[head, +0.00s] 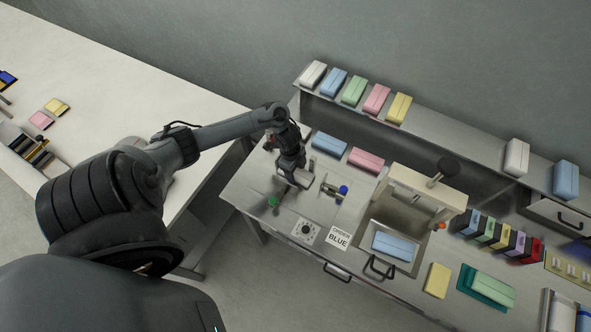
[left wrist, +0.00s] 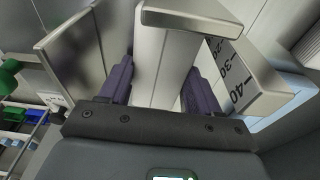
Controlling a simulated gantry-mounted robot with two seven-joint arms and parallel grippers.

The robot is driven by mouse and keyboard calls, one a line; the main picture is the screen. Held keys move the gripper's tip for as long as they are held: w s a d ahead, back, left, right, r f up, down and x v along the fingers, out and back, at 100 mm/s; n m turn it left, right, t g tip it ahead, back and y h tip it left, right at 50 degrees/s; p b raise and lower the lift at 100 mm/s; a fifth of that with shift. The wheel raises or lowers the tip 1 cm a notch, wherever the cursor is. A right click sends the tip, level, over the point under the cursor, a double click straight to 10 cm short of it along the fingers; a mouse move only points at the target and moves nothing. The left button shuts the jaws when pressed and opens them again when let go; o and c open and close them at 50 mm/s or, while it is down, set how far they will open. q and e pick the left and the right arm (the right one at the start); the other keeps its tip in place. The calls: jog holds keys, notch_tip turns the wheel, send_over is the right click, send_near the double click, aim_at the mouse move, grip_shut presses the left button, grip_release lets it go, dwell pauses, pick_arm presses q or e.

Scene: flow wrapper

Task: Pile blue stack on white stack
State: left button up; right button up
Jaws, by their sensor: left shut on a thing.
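In the head view my left gripper (head: 291,181) is over the left part of the steel bench. It is shut on a pale grey upright piece (left wrist: 160,65), which shows between its dark fingers in the left wrist view. A plate with a number scale (left wrist: 240,85) stands beside it. White stacks are at the left end of the back shelf (head: 312,73) and at its right (head: 516,157). Blue stacks are on the shelf (head: 333,82), at its far right (head: 566,178), on the bench (head: 328,144) and in the front recess (head: 393,246). My right gripper is out of view.
A pink stack (head: 366,160) lies right of the blue bench stack. A card reading "ORDER BLUE" (head: 340,238) and a dial (head: 306,230) are near the front edge. A pale frame (head: 427,192) stands behind the recess. A yellow stack (head: 437,281) lies at right.

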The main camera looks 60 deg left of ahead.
pick_arm(q)
jog(key=shift+d, duration=0.1)
jog(key=shift+c, duration=0.3)
jog(key=shift+s+d+r, duration=0.1)
jog(key=shift+s+d, duration=0.05)
jog(key=shift+s+d+p, duration=0.2)
jog(key=shift+d+p, duration=0.3)
jog(key=shift+d, duration=0.05)
jog(key=o, duration=1.1)
jog(key=shift+a, duration=0.1)
jog(key=shift+s+a+r+p, duration=0.1)
jog(key=shift+a+r+p, duration=0.2)
jog(key=shift+r, duration=1.45)
jog(key=shift+s+a+r+p, duration=0.15)
jog(key=shift+r+p, duration=0.1)
jog(key=shift+r, duration=1.55)
jog(key=shift+s+a+r+p, duration=0.1)
jog(key=shift+a+r+p, duration=0.2)
jog(key=shift+r, duration=1.45)
